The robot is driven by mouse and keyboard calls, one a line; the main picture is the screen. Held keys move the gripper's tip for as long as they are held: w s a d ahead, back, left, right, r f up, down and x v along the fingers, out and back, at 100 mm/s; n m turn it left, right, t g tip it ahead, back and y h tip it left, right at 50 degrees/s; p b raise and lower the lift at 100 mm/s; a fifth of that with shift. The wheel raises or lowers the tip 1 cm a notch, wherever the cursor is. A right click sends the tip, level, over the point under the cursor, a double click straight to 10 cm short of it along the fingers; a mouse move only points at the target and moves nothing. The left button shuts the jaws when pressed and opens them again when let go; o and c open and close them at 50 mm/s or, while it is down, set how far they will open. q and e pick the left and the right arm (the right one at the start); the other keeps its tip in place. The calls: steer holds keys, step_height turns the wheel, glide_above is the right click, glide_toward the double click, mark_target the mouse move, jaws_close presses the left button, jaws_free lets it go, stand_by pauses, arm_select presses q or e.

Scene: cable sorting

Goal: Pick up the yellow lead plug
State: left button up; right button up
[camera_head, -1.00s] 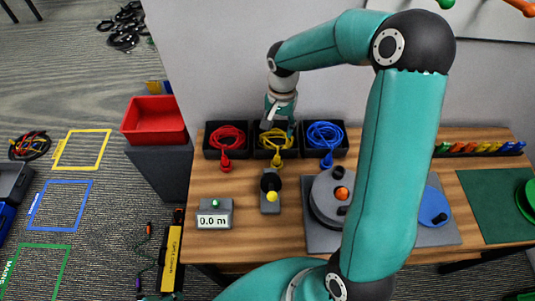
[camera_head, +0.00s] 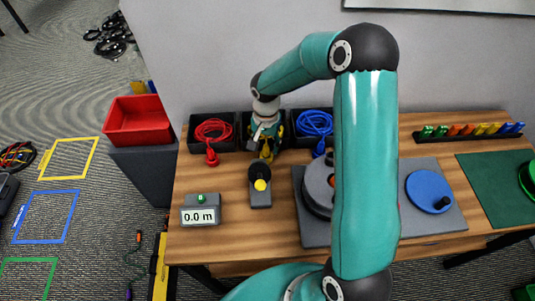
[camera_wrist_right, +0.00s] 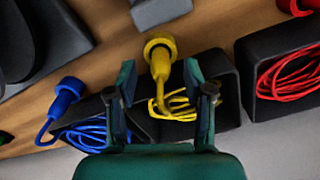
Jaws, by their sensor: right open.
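The yellow lead plug (camera_wrist_right: 160,55) lies at the front of the middle black bin, its yellow cable (camera_wrist_right: 175,106) coiled inside. In the wrist view my right gripper (camera_wrist_right: 160,82) is open, with one finger on each side of the plug's narrow cable end. The plug's wide round end extends beyond the fingertips. Whether the fingers touch it I cannot tell. In the head view the right gripper (camera_head: 266,145) is low over the middle bin and hides most of the yellow lead; a bit of the plug (camera_head: 267,156) shows below it. My left gripper is not in view.
Bins with a red lead (camera_head: 212,133) and a blue lead (camera_head: 315,124) flank the middle bin. In front stand a grey block with a yellow knob (camera_head: 260,184) and a 0.0 m display (camera_head: 200,213). A grey reel plate (camera_head: 315,235) is to the right.

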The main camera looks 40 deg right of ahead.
mark_target(266, 145)
step_height(266, 145, down, 2)
steer(key=shift+r, duration=0.1)
steer(key=shift+c, duration=0.8)
jaws_close()
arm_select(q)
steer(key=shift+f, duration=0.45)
arm_select(e)
steer(key=shift+r, duration=0.1)
arm_select(q)
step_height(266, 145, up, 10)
steer(key=p, duration=1)
arm_select(e)
step_height(266, 145, up, 20)
